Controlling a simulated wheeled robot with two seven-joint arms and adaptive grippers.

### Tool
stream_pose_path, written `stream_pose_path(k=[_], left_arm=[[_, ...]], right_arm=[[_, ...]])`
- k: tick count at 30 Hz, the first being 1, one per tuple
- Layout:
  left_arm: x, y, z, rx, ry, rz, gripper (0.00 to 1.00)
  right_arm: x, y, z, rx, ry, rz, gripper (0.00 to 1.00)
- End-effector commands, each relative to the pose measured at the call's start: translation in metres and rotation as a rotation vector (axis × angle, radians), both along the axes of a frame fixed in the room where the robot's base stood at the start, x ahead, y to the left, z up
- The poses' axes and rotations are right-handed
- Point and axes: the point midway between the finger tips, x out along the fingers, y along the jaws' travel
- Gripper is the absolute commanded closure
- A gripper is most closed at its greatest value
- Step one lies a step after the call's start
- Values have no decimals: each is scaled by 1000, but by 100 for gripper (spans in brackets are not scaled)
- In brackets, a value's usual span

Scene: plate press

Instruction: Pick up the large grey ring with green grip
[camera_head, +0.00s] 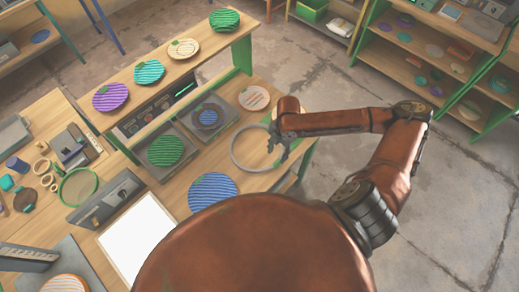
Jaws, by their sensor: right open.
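The large grey ring (234,156) lies flat on the wooden workbench, near its right end. A small green patch, which looks like its grip, shows at the ring's right side, close to my gripper. My right gripper (273,141) is at the ring's right rim, with its fingers open and pointing down and left. The fingers overlap the rim in this view; I cannot tell whether they touch it. The dark gripper partly hides the right part of the ring. My left gripper is not in view.
A blue striped plate (213,193) lies left of and below the ring. Plates in grey trays, one green (165,151), stand left of it. A raised shelf (215,50) with several striped plates runs behind. Green-sided shelving (435,50) stands at the right across open floor.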

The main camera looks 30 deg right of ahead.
Motion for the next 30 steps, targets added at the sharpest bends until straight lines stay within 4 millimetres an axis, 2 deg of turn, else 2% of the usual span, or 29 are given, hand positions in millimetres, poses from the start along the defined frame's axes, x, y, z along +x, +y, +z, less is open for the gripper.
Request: stream_pose_path(k=[15, 24, 30], left_arm=[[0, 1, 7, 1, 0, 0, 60], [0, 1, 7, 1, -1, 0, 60], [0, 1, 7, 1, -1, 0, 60]], right_arm=[[-4, 2, -63, 0, 0, -1, 60], [-4, 2, -67, 0, -1, 0, 60], [-4, 2, -67, 0, -1, 0, 74]])
